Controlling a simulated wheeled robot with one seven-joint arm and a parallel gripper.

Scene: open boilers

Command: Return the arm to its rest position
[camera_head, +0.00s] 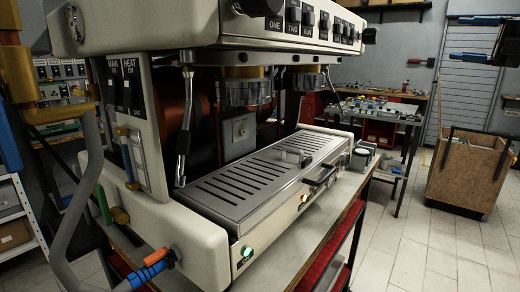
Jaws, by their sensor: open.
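My gripper (452,37) shows at the upper right edge of the view. Its two dark fingers point left, one above the other, with a wide empty gap between them. The upper finger has a blue strip. The gripper is open, holds nothing and appears apart from the coffee machine (200,225). The rest of my arm is cut off by the right edge. The machine fills the left and middle of the view, with its front open and reddish boilers (172,115) showing inside.
The machine stands on a bench with red shelves below. A brown open-topped bin (468,172) stands on the tiled floor at the right. A table (375,112) with small parts stands behind. Tiled floor (415,250) is clear at the lower right.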

